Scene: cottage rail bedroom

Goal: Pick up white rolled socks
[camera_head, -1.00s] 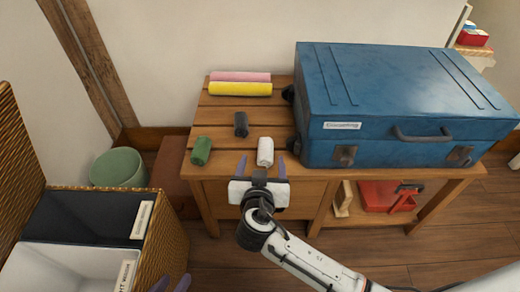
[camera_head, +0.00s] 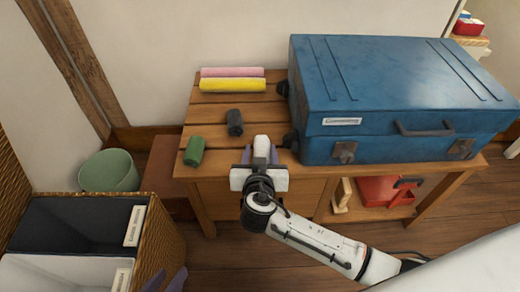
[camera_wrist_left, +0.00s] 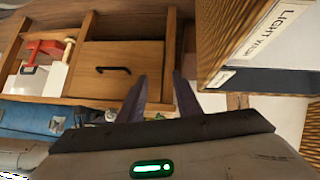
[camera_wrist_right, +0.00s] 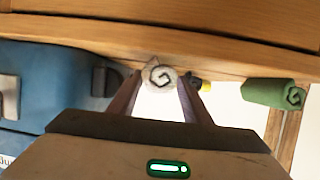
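The white rolled socks (camera_head: 261,141) lie near the front edge of the wooden slatted bench, left of the blue suitcase. In the right wrist view, their spiral end (camera_wrist_right: 159,77) shows between the fingertips of my right gripper (camera_wrist_right: 162,76). That gripper (camera_head: 262,155) is open at the bench's front edge, its fingers on either side of the socks with small gaps visible. Its body hides the near part of the socks in the head view. My left gripper (camera_wrist_left: 160,85) is open and empty, low beside the wicker hamper; its fingertips (camera_head: 165,279) show at the bottom of the head view.
A green roll (camera_head: 194,151), dark roll (camera_head: 234,122), yellow roll (camera_head: 233,85) and pink roll (camera_head: 232,72) lie on the bench (camera_head: 207,115). The blue suitcase (camera_head: 390,90) stands close right of the socks. A wicker hamper (camera_head: 165,240) with dark and white compartments stands left.

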